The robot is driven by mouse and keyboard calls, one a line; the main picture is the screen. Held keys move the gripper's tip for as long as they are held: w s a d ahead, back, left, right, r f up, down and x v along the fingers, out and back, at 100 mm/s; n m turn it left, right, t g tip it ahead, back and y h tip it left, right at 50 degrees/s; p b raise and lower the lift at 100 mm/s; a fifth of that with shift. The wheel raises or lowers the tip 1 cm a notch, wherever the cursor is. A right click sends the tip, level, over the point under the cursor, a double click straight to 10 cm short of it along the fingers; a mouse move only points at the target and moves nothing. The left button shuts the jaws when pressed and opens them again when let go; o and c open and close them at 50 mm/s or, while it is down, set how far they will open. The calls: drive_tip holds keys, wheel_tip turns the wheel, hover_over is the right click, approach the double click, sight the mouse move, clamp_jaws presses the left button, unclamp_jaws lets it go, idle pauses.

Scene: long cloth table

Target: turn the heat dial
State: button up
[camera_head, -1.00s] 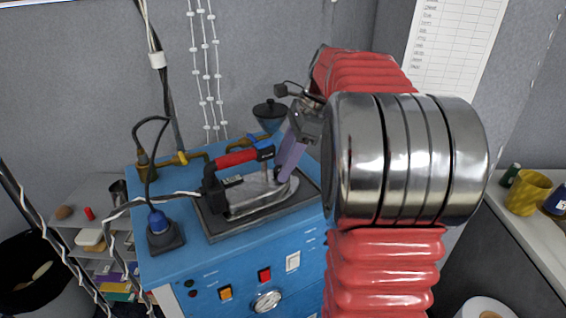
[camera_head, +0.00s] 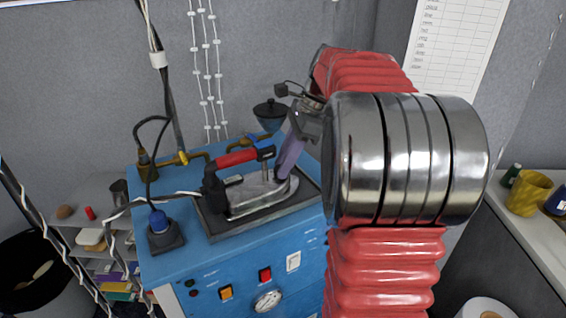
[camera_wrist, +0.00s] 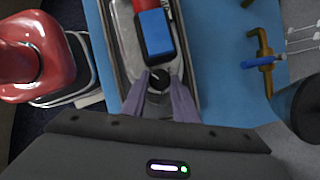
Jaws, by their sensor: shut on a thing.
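A silver iron (camera_head: 258,198) with a red handle (camera_head: 236,158) rests on a dark plate (camera_head: 226,230) on the blue machine. The heat dial (camera_wrist: 159,79) is a small black round knob near the blue end of the handle in the wrist view. In the head view the dial is hidden behind my gripper. My gripper (camera_wrist: 160,92) has its two purple fingers on either side of the dial, shut on it. In the head view my gripper (camera_head: 283,176) reaches down from the right to that end of the iron.
The blue machine (camera_head: 190,264) carries brass piping, a blue-capped fitting (camera_head: 158,221) and a dark funnel (camera_head: 270,116) around the iron. Cables hang at the left. A white counter with a yellow cup (camera_head: 527,195) stands at the right.

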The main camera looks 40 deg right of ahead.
drive_tip(key=shift+d+n, duration=0.1)
drive_tip(key=shift+n, duration=0.2)
drive_tip(key=n, duration=0.1)
drive_tip(key=n+g, duration=0.1)
drive_tip(key=n, duration=0.1)
drive_tip(key=n+g, duration=0.1)
drive_tip(key=n, duration=0.1)
drive_tip(key=shift+w, duration=0.25)
drive_tip(key=n, duration=0.2)
drive_tip(key=n+g, duration=0.1)
drive_tip(key=n, duration=0.1)
drive_tip(key=n+g, duration=0.1)
drive_tip(key=shift+w+n, duration=0.25)
drive_tip(key=shift+n, duration=0.15)
drive_tip(key=shift+g, duration=0.3)
drive_tip(key=o, duration=1.1)
drive_tip(key=shift+c, duration=0.2)
drive_tip(key=shift+s+r, duration=0.1)
